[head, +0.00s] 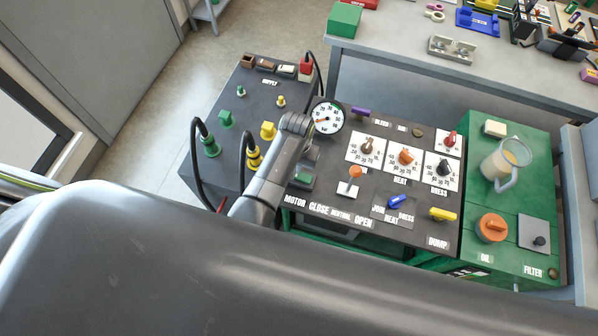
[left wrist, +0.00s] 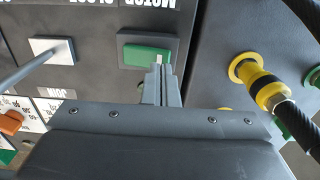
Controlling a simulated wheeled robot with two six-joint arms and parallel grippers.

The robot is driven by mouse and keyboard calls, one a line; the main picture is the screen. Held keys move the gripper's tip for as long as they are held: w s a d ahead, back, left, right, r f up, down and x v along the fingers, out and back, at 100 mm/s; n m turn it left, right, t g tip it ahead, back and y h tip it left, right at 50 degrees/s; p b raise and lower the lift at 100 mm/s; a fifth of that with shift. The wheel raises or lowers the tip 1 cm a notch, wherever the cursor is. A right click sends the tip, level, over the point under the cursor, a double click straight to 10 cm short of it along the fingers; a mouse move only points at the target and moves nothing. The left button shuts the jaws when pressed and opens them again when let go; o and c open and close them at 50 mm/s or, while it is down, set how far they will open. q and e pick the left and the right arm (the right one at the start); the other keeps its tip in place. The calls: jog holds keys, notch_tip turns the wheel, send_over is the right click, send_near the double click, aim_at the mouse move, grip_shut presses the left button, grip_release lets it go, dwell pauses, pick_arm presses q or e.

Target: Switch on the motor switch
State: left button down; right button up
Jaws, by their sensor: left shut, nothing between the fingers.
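The motor switch (head: 303,180) is a green rocker on a grey plate, beside the MOTOR label on the dark panel. In the left wrist view the green rocker (left wrist: 143,54) shows just beyond my fingers, with a small pale mark near its right end. My left gripper (left wrist: 160,78) is shut and empty, its fingertips at the lower right edge of the rocker. Whether they touch it I cannot tell. In the head view my left arm reaches over the panel, and the left gripper (head: 309,160) is small and partly hidden there. My right gripper is not in view.
A pressure gauge (head: 327,118) stands behind my left wrist. An orange-knobbed lever (head: 354,173) is right of the switch. Yellow (head: 254,157) and green (head: 209,145) hose couplings with black hoses are to the left. Several dials and a jug (head: 505,160) are farther right.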

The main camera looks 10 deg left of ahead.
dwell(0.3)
pick_arm(q)
jog(key=shift+f+b, duration=0.6)
jog(key=shift+f, duration=0.45)
dwell(0.4)
notch_tip(320, 180, up, 3)
jog(key=p, duration=0.3)
jog(key=shift+r, duration=2)
jog(key=shift+d, duration=0.1)
